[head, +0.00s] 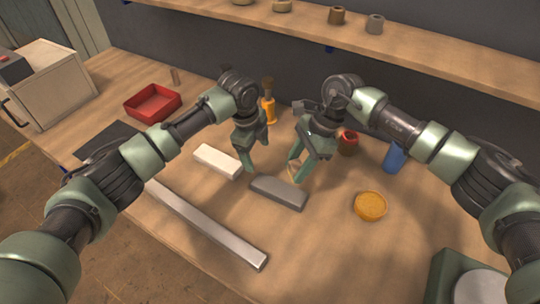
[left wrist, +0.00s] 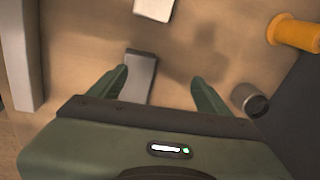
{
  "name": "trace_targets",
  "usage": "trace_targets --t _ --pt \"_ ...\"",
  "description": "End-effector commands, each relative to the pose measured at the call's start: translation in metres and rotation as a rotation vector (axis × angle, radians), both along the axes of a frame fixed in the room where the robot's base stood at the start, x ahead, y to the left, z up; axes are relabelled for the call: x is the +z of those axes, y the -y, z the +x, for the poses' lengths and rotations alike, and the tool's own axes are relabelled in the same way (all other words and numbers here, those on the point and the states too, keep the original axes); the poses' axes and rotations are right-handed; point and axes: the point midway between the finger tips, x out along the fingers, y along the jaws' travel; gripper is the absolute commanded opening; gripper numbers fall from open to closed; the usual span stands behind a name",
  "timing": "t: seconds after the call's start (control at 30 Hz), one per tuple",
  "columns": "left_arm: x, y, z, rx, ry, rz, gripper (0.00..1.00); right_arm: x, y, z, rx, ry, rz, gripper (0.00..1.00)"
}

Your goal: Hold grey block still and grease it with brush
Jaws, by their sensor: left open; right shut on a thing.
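The grey block (head: 278,191) lies flat on the wooden table in front of my grippers. My left gripper (head: 250,165) is open and empty, close to the block's left end. In the left wrist view the grey block (left wrist: 140,75) shows between the open fingers (left wrist: 160,82), closer to the left finger. My right gripper (head: 297,170) is shut on a tan thing that looks like the brush (head: 293,172), just above and behind the block's right part. The brush is mostly hidden by the fingers, and I cannot tell whether it touches the block.
A white block (head: 218,161) and a long metal bar (head: 207,222) lie to the left. A round orange-yellow dish (head: 370,206), a blue cup (head: 394,157) and a dark red jar (head: 348,142) stand to the right. An orange bottle-shaped thing (head: 269,109) and a red tray (head: 153,103) are behind.

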Motion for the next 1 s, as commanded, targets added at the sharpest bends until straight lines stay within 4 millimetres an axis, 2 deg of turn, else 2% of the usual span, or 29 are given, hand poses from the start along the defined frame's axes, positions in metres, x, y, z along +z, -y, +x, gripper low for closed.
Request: trace_targets --t 0.03,0.1,0.23,0.37,0.8,1.0 --pt "0.009 0.016 -0.009 -0.024 -0.029 0.028 0.78 0.0 0.0 0.0 0.0 0.0 0.0 0.09" --pt "0.016 0.028 -0.021 -0.041 -0.068 0.067 0.78 0.0 0.0 0.0 0.0 0.0 0.0 0.09" --pt "0.024 0.04 -0.035 -0.058 -0.108 0.114 0.78 0.0 0.0 0.0 0.0 0.0 0.0 0.09" --pt "0.018 0.042 -0.039 -0.061 -0.121 0.128 0.78 0.0 0.0 0.0 0.0 0.0 0.0 0.09" --pt "-0.061 0.042 -0.039 -0.06 -0.121 0.126 0.78 0.0 0.0 0.0 0.0 0.0 0.0 0.09" --pt "-0.086 0.042 -0.04 -0.062 -0.122 0.126 0.78 0.002 -0.001 0.0 0.0 0.003 0.005 0.09"
